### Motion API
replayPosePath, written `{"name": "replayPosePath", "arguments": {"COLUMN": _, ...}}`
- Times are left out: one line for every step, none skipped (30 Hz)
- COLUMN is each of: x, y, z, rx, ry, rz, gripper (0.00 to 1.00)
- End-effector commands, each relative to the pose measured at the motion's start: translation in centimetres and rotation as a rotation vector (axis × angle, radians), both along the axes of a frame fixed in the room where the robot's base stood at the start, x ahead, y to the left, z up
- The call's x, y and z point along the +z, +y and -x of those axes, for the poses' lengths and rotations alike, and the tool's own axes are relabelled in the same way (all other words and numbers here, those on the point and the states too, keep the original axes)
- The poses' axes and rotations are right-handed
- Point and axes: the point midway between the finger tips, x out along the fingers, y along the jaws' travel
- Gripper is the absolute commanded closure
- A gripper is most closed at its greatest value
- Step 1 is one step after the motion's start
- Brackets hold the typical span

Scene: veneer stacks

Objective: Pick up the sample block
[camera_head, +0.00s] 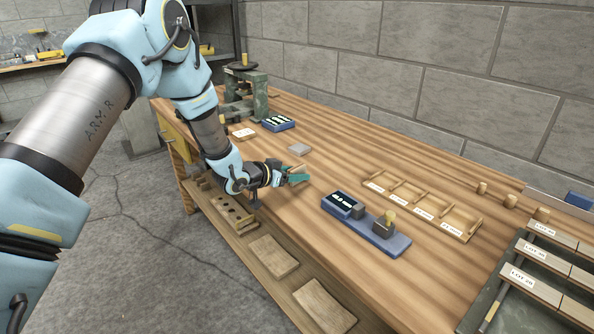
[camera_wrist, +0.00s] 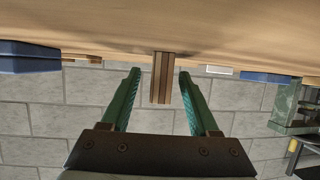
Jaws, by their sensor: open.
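A small brown block with lengthwise stripes (camera_wrist: 163,80) shows in the wrist view, which is upside down with the tabletop along the top. It stands out from the tabletop and lies between my two green fingers in the picture. A gap shows on each side of it. I cannot tell how far beyond the fingertips it is. My gripper (camera_wrist: 160,74) is open and empty. In the head view, my gripper (camera_head: 298,174) is low over the front part of the wooden bench (camera_head: 290,215). The block cannot be made out there, near or behind the fingers.
A blue gauge with a display (camera_head: 343,206) stands right of my gripper. A grey square plate (camera_head: 299,149) lies behind it. A blue display box (camera_head: 278,123) and a green press (camera_head: 247,95) are at the back left. A wooden divided tray (camera_head: 455,219) and labelled stacks (camera_head: 540,285) are right.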

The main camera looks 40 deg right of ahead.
Motion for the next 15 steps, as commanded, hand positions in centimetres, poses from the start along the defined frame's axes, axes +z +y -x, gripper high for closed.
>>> {"name": "replayPosePath", "arguments": {"x": -0.14, "y": -0.43, "z": 0.04, "rx": -0.001, "ry": 0.000, "rz": -0.002, "gripper": 0.39}}
{"name": "replayPosePath", "arguments": {"x": -0.21, "y": -0.63, "z": 0.01, "rx": -0.001, "ry": 0.000, "rz": -0.001, "gripper": 0.39}}
{"name": "replayPosePath", "arguments": {"x": -0.30, "y": -0.80, "z": 0.00, "rx": 0.000, "ry": 0.000, "rz": -0.001, "gripper": 0.39}}
{"name": "replayPosePath", "arguments": {"x": -0.36, "y": -0.87, "z": 0.00, "rx": 0.000, "ry": 0.000, "rz": -0.001, "gripper": 0.39}}
{"name": "replayPosePath", "arguments": {"x": -0.41, "y": -0.90, "z": -0.01, "rx": 0.000, "ry": 0.000, "rz": -0.001, "gripper": 0.39}}
{"name": "replayPosePath", "arguments": {"x": -0.44, "y": -0.91, "z": -0.02, "rx": 0.000, "ry": 0.000, "rz": -0.001, "gripper": 0.39}}
{"name": "replayPosePath", "arguments": {"x": -0.45, "y": -0.90, "z": -0.02, "rx": 0.000, "ry": 0.000, "rz": -0.001, "gripper": 0.39}}
{"name": "replayPosePath", "arguments": {"x": -0.46, "y": -0.89, "z": -0.03, "rx": 0.000, "ry": 0.000, "rz": -0.001, "gripper": 0.39}}
{"name": "replayPosePath", "arguments": {"x": -0.45, "y": -0.88, "z": -0.03, "rx": 0.000, "ry": 0.000, "rz": -0.001, "gripper": 0.39}}
{"name": "replayPosePath", "arguments": {"x": -0.44, "y": -0.89, "z": -0.03, "rx": 0.000, "ry": 0.001, "rz": -0.001, "gripper": 0.39}}
{"name": "replayPosePath", "arguments": {"x": -0.44, "y": -0.88, "z": -0.04, "rx": 0.000, "ry": 0.001, "rz": -0.001, "gripper": 0.41}}
{"name": "replayPosePath", "arguments": {"x": -0.44, "y": -0.88, "z": -0.04, "rx": 0.000, "ry": 0.001, "rz": -0.001, "gripper": 0.45}}
{"name": "replayPosePath", "arguments": {"x": -0.44, "y": -0.87, "z": -0.04, "rx": 0.000, "ry": 0.001, "rz": -0.001, "gripper": 0.49}}
{"name": "replayPosePath", "arguments": {"x": -0.44, "y": -0.87, "z": -0.04, "rx": 0.001, "ry": 0.001, "rz": -0.001, "gripper": 0.52}}
{"name": "replayPosePath", "arguments": {"x": -0.44, "y": -0.87, "z": -0.04, "rx": 0.001, "ry": 0.001, "rz": -0.001, "gripper": 0.57}}
